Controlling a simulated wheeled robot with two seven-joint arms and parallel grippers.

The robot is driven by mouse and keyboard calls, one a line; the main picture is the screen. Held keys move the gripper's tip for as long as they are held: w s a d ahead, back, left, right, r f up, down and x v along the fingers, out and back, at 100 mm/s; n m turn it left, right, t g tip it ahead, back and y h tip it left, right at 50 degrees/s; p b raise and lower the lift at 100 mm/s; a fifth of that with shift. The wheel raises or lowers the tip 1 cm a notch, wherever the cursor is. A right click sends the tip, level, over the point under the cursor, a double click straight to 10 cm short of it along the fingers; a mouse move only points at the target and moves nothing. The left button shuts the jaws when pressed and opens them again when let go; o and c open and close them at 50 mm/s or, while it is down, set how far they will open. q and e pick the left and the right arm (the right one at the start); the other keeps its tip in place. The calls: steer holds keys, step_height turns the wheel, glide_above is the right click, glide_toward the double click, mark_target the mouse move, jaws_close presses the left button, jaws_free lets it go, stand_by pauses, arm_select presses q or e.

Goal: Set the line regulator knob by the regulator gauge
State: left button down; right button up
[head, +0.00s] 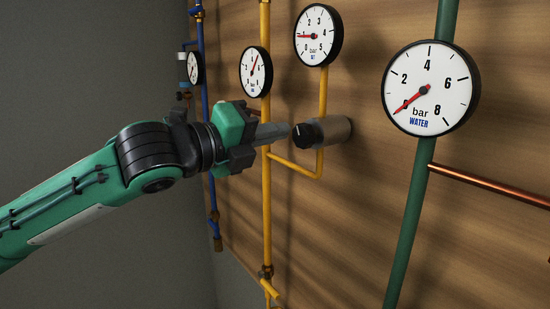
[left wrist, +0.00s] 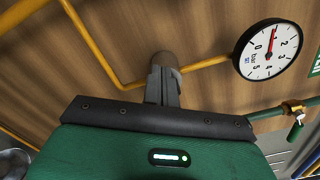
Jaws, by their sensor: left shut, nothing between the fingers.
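The line regulator is a brushed metal cylinder (head: 334,130) on the wooden panel, with a black knob (head: 305,135) bearing a light mark on its front end. The regulator gauge (head: 318,35) is a white 0–5 bar dial above it; its red needle points left, near 1. It also shows in the left wrist view (left wrist: 268,49). My left gripper (head: 287,130) is shut and empty, its fingertips right in front of the knob. I cannot tell whether they touch it. In the left wrist view the fingers (left wrist: 162,88) hide the knob and part of the regulator body (left wrist: 165,59).
A yellow pipe (head: 266,205) runs vertically behind my gripper, with a smaller gauge (head: 256,72) on it. A large water gauge (head: 431,88) on a green pipe (head: 408,230) stands to the right. A blue pipe (head: 211,190) is at left.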

arm_select(q)
steer(key=shift+w+d, duration=0.2)
steer(key=shift+d, duration=0.05)
steer(key=shift+s+d+f, duration=0.1)
steer(key=shift+s+d, duration=0.05)
steer(key=shift+s, duration=0.05)
stand_by(0.8)
